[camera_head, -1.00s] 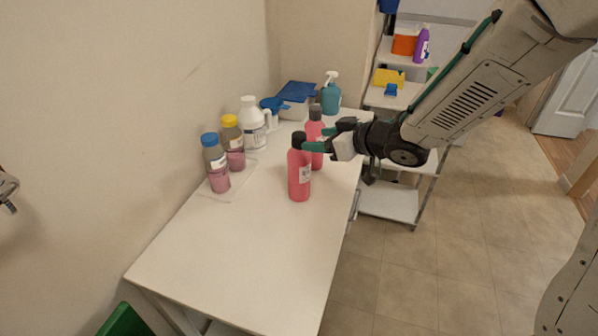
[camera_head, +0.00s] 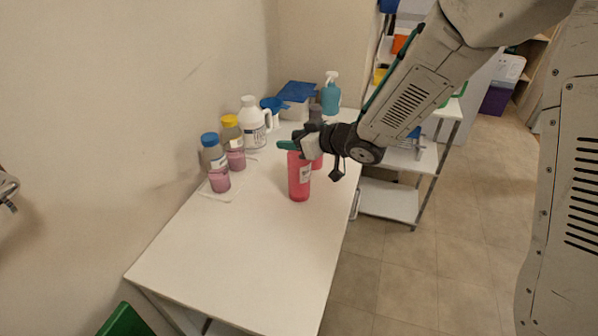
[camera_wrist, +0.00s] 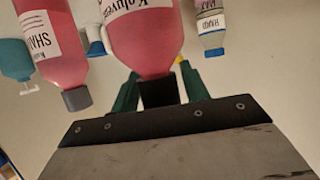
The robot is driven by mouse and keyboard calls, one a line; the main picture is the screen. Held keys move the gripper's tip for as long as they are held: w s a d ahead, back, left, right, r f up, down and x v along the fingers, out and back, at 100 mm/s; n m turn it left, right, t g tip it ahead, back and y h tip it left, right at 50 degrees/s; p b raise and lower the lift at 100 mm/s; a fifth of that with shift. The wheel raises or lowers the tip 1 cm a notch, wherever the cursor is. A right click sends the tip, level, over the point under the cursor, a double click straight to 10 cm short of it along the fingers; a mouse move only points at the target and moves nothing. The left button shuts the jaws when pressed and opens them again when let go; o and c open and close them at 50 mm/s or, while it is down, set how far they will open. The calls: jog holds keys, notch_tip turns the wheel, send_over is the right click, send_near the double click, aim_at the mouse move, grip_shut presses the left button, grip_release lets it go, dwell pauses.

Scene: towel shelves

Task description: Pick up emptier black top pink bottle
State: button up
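The front pink bottle (camera_head: 299,180) stands upright on the white table (camera_head: 235,245). My gripper (camera_head: 298,146) is at its top and hides its cap in the head view. In the wrist view, which shows the bottles upside down, this bottle (camera_wrist: 143,35) is central, and its black cap (camera_wrist: 160,92) lies between the green fingers of my gripper (camera_wrist: 160,75). The fingers are apart; I see no clear grip on the cap. A second pink bottle (camera_head: 318,163) with a dark grey cap stands just behind; it also shows in the wrist view (camera_wrist: 52,45). Their fill levels are hard to compare.
Blue-capped (camera_head: 215,160) and yellow-capped (camera_head: 233,142) bottles stand on a clear tray at left. A white jug (camera_head: 253,120), a teal spray bottle (camera_head: 331,95) and a blue-lidded box (camera_head: 296,97) are farther back. The table's front is clear. A shelf rack (camera_head: 390,200) stands to the right.

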grip_shut()
